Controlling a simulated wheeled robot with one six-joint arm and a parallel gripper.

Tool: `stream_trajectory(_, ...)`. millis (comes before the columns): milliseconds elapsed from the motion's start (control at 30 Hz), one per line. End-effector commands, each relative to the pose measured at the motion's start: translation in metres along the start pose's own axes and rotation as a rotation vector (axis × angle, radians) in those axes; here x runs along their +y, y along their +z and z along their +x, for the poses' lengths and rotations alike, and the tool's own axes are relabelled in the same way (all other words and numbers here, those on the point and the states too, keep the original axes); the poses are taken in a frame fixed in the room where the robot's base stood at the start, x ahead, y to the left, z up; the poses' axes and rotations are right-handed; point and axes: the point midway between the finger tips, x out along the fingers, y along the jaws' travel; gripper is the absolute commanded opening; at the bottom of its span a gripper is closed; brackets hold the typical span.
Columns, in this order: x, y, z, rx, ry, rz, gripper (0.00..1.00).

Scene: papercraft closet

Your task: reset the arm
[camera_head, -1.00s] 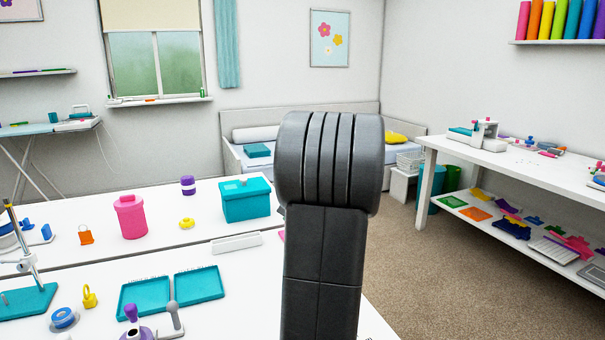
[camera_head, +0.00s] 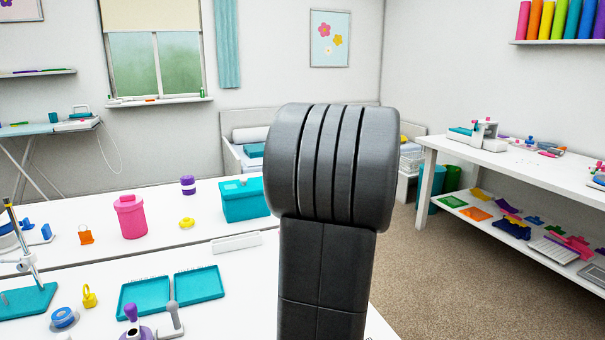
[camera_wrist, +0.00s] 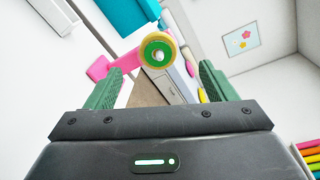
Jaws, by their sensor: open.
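My gripper (camera_wrist: 161,88) shows in the wrist view with its two green fingers spread wide apart. Nothing is held between them. Beyond the fingers in the wrist view is a pink tape dispenser (camera_wrist: 100,67) with a yellow and green roll (camera_wrist: 172,42); it appears apart from the fingers. In the head view my dark arm stands upright in the middle and the gripper itself does not show. My arm hides part of the table and the bed behind it.
The white table (camera_head: 75,262) holds a pink canister (camera_head: 131,217), a teal box (camera_head: 244,201), two teal trays (camera_head: 199,284) and a purple jar (camera_head: 188,185). A white shelf bench (camera_head: 520,170) with craft items stands at the right. Carpet (camera_head: 440,270) between them is clear.

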Motion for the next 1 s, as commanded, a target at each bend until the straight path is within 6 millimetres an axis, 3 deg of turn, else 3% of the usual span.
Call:
stream_trajectory(367,-0.001,0.000,-0.078,0.003,-0.003,-0.001,0.78)
stream_trajectory(1000,0.001,0.001,0.052,-0.002,0.002,0.001,0.78)
